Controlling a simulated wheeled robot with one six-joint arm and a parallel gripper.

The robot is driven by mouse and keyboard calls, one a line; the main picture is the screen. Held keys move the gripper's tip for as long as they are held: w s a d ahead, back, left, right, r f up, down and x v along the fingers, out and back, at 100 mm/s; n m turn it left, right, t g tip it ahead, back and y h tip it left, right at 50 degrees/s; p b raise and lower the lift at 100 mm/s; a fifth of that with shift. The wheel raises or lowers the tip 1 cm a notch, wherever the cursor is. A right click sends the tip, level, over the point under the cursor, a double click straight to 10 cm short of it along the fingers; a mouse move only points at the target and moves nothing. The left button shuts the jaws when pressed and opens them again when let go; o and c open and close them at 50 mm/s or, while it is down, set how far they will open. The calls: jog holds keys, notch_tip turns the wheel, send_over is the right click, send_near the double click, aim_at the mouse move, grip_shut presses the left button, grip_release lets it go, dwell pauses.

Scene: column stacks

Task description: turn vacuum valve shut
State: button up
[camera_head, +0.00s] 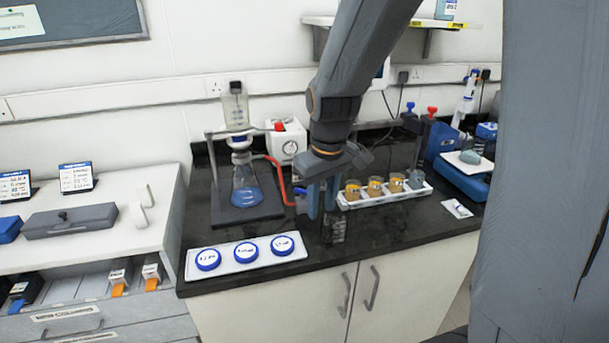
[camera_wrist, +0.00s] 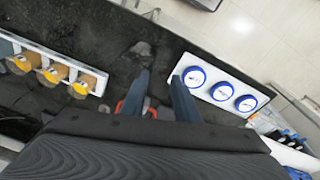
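My gripper (camera_head: 322,214) points down over the black bench, right of the filter flask. Its two dark fingers stand apart in the wrist view (camera_wrist: 160,76), with only bench top visible between their tips. A small blue part (camera_head: 300,191), perhaps the valve handle, shows just left of the fingers at the end of a red hose (camera_head: 279,178). Contact with it cannot be told. In the wrist view, bits of red (camera_wrist: 121,107) show beside the fingers; the valve itself is mostly hidden. The flask (camera_head: 246,190) holds blue liquid and stands on a dark stand base.
A white rack (camera_head: 427,186) of amber-filled vessels is close right of my gripper. A white tray (camera_head: 222,268) with three blue-rimmed discs lies at the front left. A white gauge box (camera_head: 288,146) stands behind.

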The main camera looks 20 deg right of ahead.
aim_at(303, 190)
jog(key=w+r+n, duration=0.1)
jog(key=w+n, duration=0.1)
jog(key=w, duration=0.3)
jog(key=w+r+n+g, duration=0.1)
jog(key=w+n, duration=0.1)
jog(key=w, duration=0.3)
jog(key=w+r+n, duration=0.1)
jog(key=w+n, duration=0.2)
jog(key=w, duration=0.2)
jog(key=shift+a+r+g, duration=0.15)
jog(key=shift+g, duration=0.25)
jog(key=shift+f+p, duration=1.3)
jog(key=shift+f, duration=2.55)
grip_shut()
